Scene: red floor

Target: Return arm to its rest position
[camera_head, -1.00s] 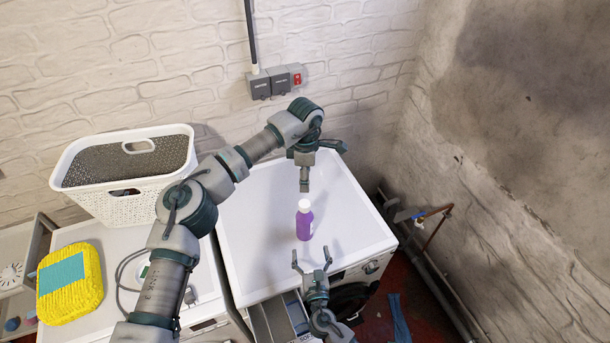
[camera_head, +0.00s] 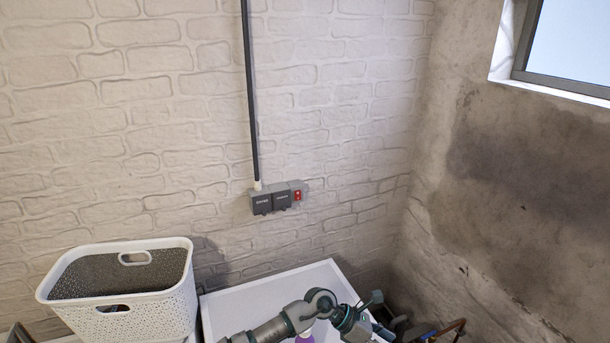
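My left arm comes in along the bottom edge over the white machine top (camera_head: 262,296). Its wrist and the visible part of my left gripper (camera_head: 372,301) are at the bottom, right of centre. The fingers are too small and partly cut off, so I cannot tell whether they are open. A small bit of the purple bottle (camera_head: 304,339) shows at the bottom edge, partly behind the arm. My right gripper is below the picture.
A white laundry basket (camera_head: 150,312) stands at the lower left. A grey switch box with a red switch (camera_head: 297,196) is on the brick wall. Pipes (camera_head: 445,331) run at the lower right, and a window (camera_head: 566,45) is at the upper right.

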